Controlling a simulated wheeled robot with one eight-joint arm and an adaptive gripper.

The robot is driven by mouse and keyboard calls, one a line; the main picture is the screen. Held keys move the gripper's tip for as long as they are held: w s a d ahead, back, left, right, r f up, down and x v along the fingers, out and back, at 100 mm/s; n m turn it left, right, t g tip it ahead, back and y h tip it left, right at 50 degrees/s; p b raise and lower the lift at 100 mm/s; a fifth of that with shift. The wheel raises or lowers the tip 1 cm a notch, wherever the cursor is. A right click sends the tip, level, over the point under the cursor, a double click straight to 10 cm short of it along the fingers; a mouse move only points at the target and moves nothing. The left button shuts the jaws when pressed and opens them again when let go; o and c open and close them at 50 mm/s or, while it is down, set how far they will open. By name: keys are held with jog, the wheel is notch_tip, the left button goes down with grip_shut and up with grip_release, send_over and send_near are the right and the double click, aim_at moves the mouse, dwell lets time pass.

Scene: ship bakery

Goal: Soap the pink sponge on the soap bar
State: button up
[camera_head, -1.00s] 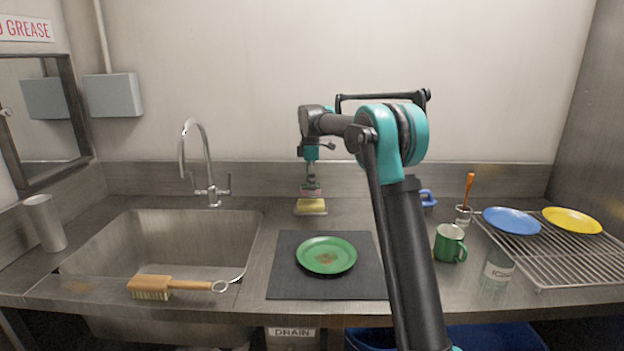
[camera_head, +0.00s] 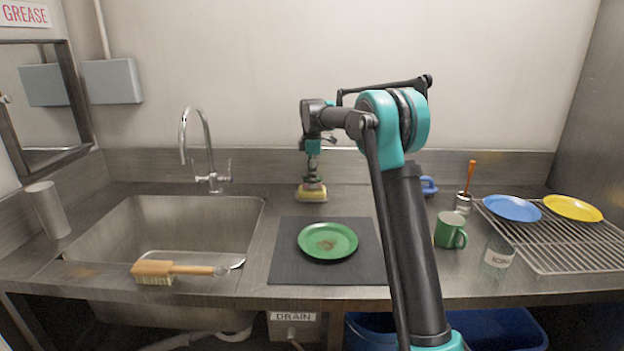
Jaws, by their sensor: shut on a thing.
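My gripper (camera_head: 313,176) points down at the back of the counter, left of my arm's upright link. It is shut on the pink sponge (camera_head: 313,185), of which only a thin, small strip shows. The yellow soap bar (camera_head: 312,196) lies on the counter directly under it, behind the dark mat. The sponge appears to be down on top of the soap bar, though the contact line is too small to see clearly.
A green plate with a brown stain (camera_head: 328,241) sits on the dark mat (camera_head: 290,268). The sink (camera_head: 170,225) is at left, with a wooden brush (camera_head: 165,268) at its front edge. A green mug (camera_head: 449,231), glass (camera_head: 497,254) and drying rack (camera_head: 570,252) are at right.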

jog(key=shift+f, duration=0.6)
dwell(1.4)
jog(key=shift+r, duration=0.1)
jog(key=shift+r, duration=3.45)
